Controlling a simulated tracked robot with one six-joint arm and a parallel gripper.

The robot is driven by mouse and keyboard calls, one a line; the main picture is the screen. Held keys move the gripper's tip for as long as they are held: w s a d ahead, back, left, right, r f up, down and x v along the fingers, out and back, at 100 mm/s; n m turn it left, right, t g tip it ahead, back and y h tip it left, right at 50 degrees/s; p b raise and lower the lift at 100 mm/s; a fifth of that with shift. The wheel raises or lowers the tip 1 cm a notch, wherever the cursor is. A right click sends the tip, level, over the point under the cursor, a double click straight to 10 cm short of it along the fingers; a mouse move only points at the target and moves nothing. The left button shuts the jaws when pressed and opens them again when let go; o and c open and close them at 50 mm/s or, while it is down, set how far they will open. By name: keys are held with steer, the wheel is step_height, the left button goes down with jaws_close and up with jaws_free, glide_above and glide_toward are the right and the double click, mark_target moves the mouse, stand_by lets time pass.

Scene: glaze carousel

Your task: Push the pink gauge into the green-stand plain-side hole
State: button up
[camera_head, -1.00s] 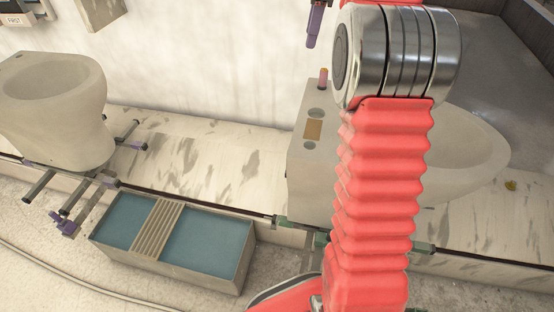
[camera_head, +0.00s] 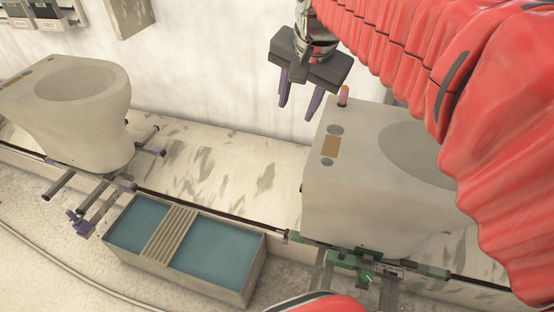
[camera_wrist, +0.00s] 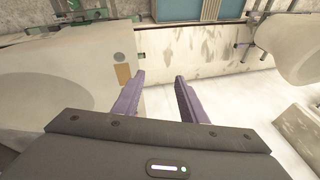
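The pink gauge (camera_head: 343,97), a small peg with an orange top, stands upright at the far end of the flat top of the right-hand ware (camera_head: 333,205), which sits on the green stand (camera_head: 365,262). Nearer on that top are a dark round hole (camera_head: 336,130), a tan patch (camera_head: 331,147) and another round hole (camera_head: 328,161). The wrist view shows one hole (camera_wrist: 120,57) and the patch (camera_wrist: 123,76). My gripper (camera_head: 298,112) is open and empty, left of the gauge, with purple fingers pointing down. In the wrist view its fingers (camera_wrist: 160,76) are apart; the gauge does not show there.
Another pale ware (camera_head: 85,105) sits at left on a stand with purple ends (camera_head: 90,205). A trough with blue panels (camera_head: 215,250) lies on the floor in front. The marbled ledge (camera_head: 230,165) between the wares is clear. A white wall stands behind.

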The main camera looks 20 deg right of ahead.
steer(key=s+a+f+n+t, duration=0.1)
steer(key=s+a+f+n, duration=0.5)
steer(key=s+f+n, duration=0.3)
steer(key=s+f, duration=0.2)
steer(key=s, duration=0.2)
steer(key=shift+s+n, duration=0.2)
steer(key=shift+n, duration=0.1)
